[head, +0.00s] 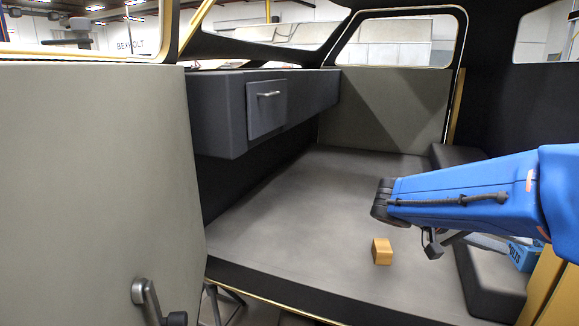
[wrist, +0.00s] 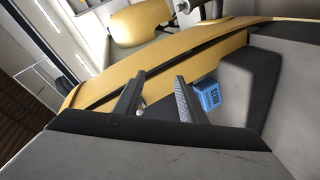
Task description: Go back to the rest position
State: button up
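My blue arm reaches in from the right in the head view, above the grey floor (head: 310,220) of the vehicle shell. My gripper (wrist: 160,76) shows in the wrist view with its two dark ridged fingers well apart and nothing between them. In the head view its fingers cannot be made out behind and below the arm. A small tan block (head: 381,251) lies on the grey floor, below and left of the arm, apart from it. A blue box with white lettering (wrist: 207,98) shows beyond the right finger; it also shows in the head view (head: 524,257), partly hidden by the arm.
A dark dashboard with a handled glovebox (head: 267,105) runs along the back left. A large grey panel (head: 95,180) with a handle fills the left. A dark raised ledge (head: 487,275) lies at the right. The middle of the floor is clear around the block.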

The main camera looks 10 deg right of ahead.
jog(key=s+a+f+n+t+y, duration=0.3)
jog(key=a+f+n+t+y, duration=0.45)
jog(key=a+f, duration=0.65)
jog(key=a+n+t+y, duration=0.2)
jog(key=a+y, duration=0.4)
jog(key=a, duration=0.4)
jog(key=shift+w+a+r+n, duration=0.3)
jog(key=shift+w+r+n, duration=0.15)
jog(key=shift+n, duration=0.1)
jog(key=shift+t, duration=0.25)
